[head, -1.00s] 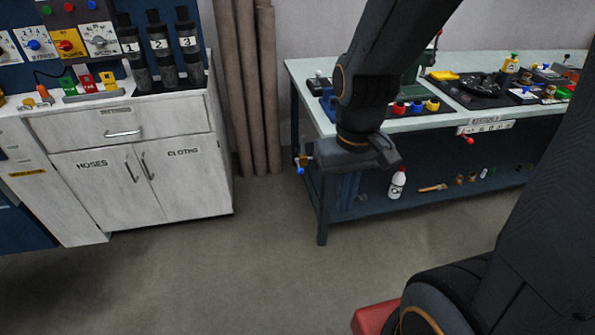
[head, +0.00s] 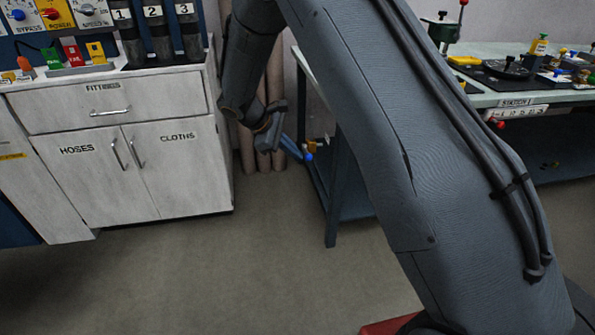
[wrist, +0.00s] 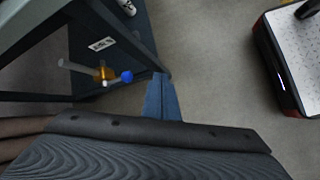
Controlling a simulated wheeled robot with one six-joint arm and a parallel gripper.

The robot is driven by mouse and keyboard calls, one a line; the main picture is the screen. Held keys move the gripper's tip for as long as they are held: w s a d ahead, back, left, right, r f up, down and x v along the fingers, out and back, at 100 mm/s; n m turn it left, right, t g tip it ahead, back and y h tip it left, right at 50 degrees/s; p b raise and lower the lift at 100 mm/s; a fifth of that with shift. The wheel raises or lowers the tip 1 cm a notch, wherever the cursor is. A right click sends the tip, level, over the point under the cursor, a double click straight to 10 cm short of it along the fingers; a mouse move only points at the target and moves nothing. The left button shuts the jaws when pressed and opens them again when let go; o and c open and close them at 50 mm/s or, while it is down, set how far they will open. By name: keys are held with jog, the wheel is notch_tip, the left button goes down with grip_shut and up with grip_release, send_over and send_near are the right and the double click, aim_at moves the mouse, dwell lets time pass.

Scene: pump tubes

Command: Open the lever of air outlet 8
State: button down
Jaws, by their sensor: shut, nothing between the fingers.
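The air outlet is a small brass fitting (head: 310,157) with a blue knob or lever end (head: 312,146), on the left side of the workbench. In the wrist view the brass body (wrist: 103,73) has a pale rod to its left and the round blue end (wrist: 127,76) to its right. A small white label (wrist: 102,44) is above it, too small to read. My gripper (head: 298,154) is shut and empty, its blue fingers just left of the outlet. In the wrist view the fingertips (wrist: 160,80) are right of the blue end, with a gap between.
A white cabinet (head: 90,180) marked HOSES and CLOTHS stands at the left. Brown vertical pipes (head: 275,90) stand against the wall behind my gripper. The workbench (head: 480,98) with its dark leg (head: 333,205) is at the right. The floor (head: 250,275) in front is clear.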

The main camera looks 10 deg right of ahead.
aim_at(307, 152)
jog(key=w+a+f+n+t+h+b, duration=0.2)
jog(key=w+a+f, duration=0.3)
jog(key=w+f, duration=0.3)
jog(key=shift+w+a+n+b, duration=0.15)
jog(key=shift+w+n+b, duration=0.45)
jog(key=shift+w+b, duration=0.2)
jog(key=b+x, duration=0.1)
jog(key=x, duration=0.9)
jog(key=shift+s+d+r, duration=0.25)
jog(key=shift+d+r, duration=0.05)
jog(key=shift+r, duration=0.3)
jog(key=shift+s+d+r, duration=0.2)
jog(key=shift+d+r, duration=0.1)
jog(key=shift+r, duration=0.3)
jog(key=shift+s+d+r, duration=0.25)
jog(key=shift+d+r, duration=0.05)
jog(key=shift+r, duration=0.3)
jog(key=shift+d+r, duration=0.15)
